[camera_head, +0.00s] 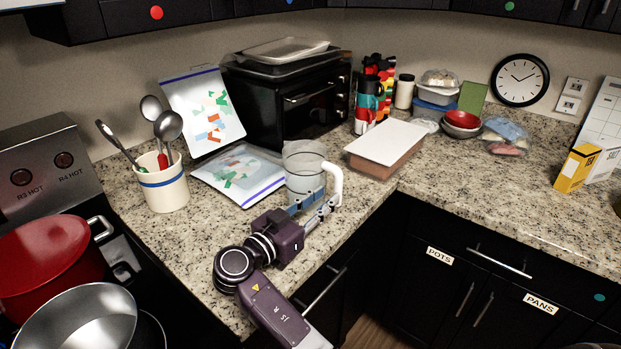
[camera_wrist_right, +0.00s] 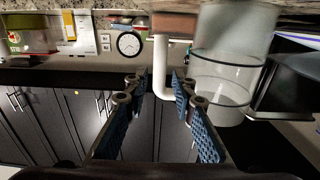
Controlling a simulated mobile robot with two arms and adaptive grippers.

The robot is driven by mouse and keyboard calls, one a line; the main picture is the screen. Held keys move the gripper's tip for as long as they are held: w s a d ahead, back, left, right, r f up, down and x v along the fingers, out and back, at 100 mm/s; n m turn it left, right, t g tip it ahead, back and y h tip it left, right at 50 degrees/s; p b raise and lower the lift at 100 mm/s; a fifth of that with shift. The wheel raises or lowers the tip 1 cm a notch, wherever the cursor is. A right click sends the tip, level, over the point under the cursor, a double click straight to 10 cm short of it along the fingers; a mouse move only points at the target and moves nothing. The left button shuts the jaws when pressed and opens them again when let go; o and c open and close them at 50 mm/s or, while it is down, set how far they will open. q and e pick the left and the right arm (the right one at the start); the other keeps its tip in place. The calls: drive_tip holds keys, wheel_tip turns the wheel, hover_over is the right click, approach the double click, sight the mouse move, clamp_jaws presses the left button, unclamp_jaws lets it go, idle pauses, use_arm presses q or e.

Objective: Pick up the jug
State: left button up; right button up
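The jug (camera_head: 303,166) is a translucent pitcher with a white handle, standing upright on the granite counter in the head view. Its white handle (camera_head: 333,184) is on its right side. In the right wrist view the jug (camera_wrist_right: 222,65) is at the upper right, and the handle (camera_wrist_right: 160,65) appears in the gap between my fingertips. My right gripper (camera_head: 313,207) is open at the near side of the jug, close to the handle; its blue-padded fingers also show in the wrist view (camera_wrist_right: 157,84). I cannot tell whether they touch the handle. My left gripper is not in view.
A lidded brown container (camera_head: 386,158) stands right of the jug. A plastic bag (camera_head: 240,177) lies to its left, beside a utensil crock (camera_head: 163,186). A black toaster oven (camera_head: 275,110) is behind. The counter's front edge is close to my right arm.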

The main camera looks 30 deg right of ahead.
sight(335, 189)
drive_tip(key=p+x, duration=0.2)
drive_tip(key=x, duration=0.3)
drive_tip(key=shift+d+r, duration=0.1)
drive_tip(key=shift+w+d, duration=0.2)
drive_tip(key=shift+d, duration=0.35)
drive_tip(key=shift+a, duration=0.1)
clamp_jaws()
